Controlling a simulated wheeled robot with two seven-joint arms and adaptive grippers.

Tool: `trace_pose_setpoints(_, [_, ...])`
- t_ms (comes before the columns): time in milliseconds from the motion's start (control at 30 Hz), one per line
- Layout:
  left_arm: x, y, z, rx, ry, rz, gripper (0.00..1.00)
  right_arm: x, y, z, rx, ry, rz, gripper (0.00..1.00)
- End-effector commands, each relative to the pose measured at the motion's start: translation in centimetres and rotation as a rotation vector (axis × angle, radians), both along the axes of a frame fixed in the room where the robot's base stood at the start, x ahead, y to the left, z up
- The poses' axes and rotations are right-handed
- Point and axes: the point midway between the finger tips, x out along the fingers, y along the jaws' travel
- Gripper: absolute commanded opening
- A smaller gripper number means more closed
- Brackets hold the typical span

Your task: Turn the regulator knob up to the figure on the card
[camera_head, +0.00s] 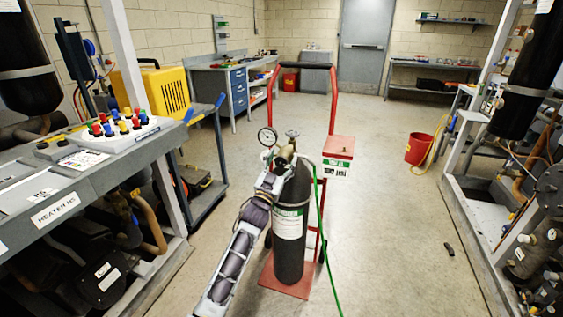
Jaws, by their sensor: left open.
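A dark gas cylinder (289,255) with a white and green label stands upright on a red hand cart. At its top are a brass regulator (287,153) and a round white-faced gauge (267,137); the gauge reading is too small to make out. My left gripper (281,163) is open at the regulator, just below the gauge. It hides part of the regulator, and I cannot tell whether its fingers touch the knob. A card with a readable figure cannot be made out. My right gripper is not in view.
A red box (339,147) sits on the cart (332,100) right of the regulator. A green hose (319,235) runs down to the floor. A grey control bench (60,195) stands left and a machine frame (470,235) right. A red bucket (418,149) is farther back.

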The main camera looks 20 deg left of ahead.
Motion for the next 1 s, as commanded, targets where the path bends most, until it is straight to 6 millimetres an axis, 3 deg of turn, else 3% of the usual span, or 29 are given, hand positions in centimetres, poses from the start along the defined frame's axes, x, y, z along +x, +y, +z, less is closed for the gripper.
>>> trace_pose_setpoints(267, [-1.1, 0.1, -0.5, -0.001, 0.0, 0.0, 0.63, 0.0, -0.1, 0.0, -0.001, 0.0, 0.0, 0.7])
trace_pose_setpoints(1000, [-7.0, 0.8, -2.9, 0.0, 0.001, 0.0, 0.63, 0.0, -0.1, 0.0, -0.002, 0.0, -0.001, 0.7])
